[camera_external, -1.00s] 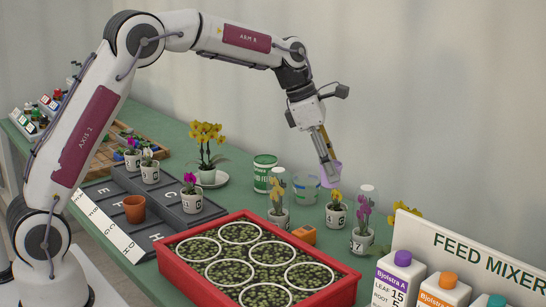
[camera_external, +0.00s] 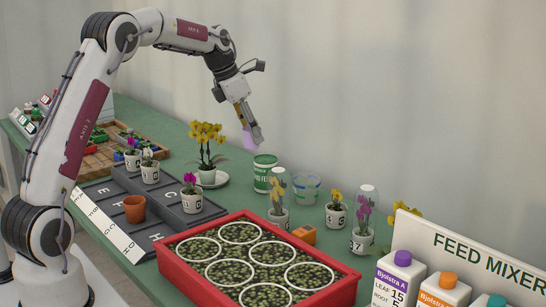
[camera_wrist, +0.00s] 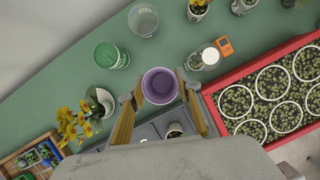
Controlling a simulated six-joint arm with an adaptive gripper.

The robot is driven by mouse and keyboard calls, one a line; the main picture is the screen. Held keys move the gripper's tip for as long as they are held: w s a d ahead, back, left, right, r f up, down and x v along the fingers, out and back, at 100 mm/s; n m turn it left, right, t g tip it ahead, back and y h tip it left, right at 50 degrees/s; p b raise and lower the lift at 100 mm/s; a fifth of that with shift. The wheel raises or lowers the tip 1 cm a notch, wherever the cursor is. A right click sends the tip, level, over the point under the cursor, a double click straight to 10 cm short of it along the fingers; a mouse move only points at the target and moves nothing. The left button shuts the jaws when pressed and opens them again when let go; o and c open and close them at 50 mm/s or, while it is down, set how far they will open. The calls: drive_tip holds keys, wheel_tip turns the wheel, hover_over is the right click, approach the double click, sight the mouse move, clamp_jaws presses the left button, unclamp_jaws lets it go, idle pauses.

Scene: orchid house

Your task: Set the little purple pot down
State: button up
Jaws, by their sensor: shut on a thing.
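The little purple pot (camera_wrist: 160,87) is held between the two fingers of my gripper (camera_wrist: 160,92) in the wrist view. It looks empty, and its open top faces the camera. In the external view the purple pot (camera_external: 248,138) shows partly behind the fingers of my gripper (camera_external: 252,136). My gripper is shut on it and holds it in the air, above the back of the bench near the green tin and the large yellow orchid. The pot is clear of the bench.
Below stand a green tin (camera_external: 264,173), a clear cup (camera_external: 306,188) and a yellow orchid (camera_external: 206,146) on a saucer. A grey compartment tray (camera_external: 164,203) holds small potted orchids and a terracotta pot (camera_external: 134,208). A red seedling tray (camera_external: 290,244) stands in front. Some green bench lies bare between them.

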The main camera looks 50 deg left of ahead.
drive_tip(key=s+a+n+y, duration=0.1)
drive_tip(key=s+a+n, duration=0.15)
drive_tip(key=a, duration=0.65)
drive_tip(key=s+a+n, duration=0.1)
drive_tip(key=s+a, duration=0.2)
drive_tip(key=a, duration=0.5)
wheel_tip(320, 180, down, 11)
drive_tip(key=shift+s+a, duration=0.2)
drive_tip(key=shift+s, duration=0.05)
drive_tip(key=shift+f, duration=3.1)
drive_tip(key=shift+f, duration=0.1)
drive_tip(key=shift+f, duration=1.8)
drive_tip(key=shift+f, duration=0.15)
